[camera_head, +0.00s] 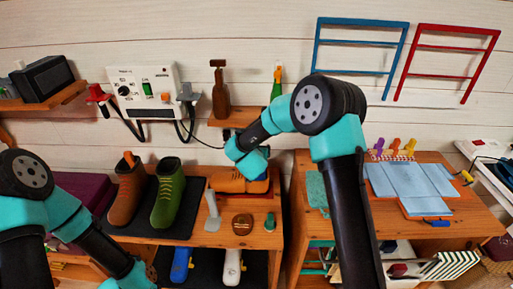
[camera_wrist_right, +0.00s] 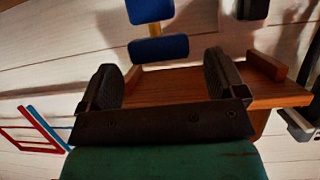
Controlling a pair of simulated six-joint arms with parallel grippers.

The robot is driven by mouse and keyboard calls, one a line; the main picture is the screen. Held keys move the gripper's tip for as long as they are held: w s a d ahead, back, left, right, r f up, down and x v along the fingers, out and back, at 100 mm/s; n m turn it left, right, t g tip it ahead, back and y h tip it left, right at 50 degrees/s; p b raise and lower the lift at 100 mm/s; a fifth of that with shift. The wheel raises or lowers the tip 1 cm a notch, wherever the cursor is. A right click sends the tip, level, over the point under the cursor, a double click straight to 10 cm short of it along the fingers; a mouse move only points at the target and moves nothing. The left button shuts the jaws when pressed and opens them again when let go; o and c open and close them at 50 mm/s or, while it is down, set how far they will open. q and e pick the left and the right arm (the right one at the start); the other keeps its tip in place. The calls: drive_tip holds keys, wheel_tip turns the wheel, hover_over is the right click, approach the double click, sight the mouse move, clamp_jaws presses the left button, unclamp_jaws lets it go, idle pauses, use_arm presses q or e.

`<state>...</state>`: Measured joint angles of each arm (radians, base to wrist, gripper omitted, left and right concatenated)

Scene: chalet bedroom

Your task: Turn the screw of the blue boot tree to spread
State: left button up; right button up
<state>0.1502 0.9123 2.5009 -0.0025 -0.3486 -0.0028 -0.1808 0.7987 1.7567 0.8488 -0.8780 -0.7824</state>
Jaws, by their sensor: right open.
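In the head view a long blue object (camera_head: 181,263), shaped like a boot tree, lies on the dark lower shelf beside a white one.
A brown boot (camera_head: 127,195) and a green boot (camera_head: 168,195) stand on a dark mat. A brush-like tool, a round brown tin (camera_head: 242,224) and a small green item stand at the bench front. A wall shelf (camera_head: 233,119) holds bottles.

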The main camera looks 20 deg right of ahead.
drive_tip(key=shift+x, duration=1.65)
drive_tip(key=c, duration=0.9)
drive_tip(key=shift+m+h, duration=0.3)
drive_tip(key=shift+h, duration=0.1)
drive_tip(key=o, duration=0.9)
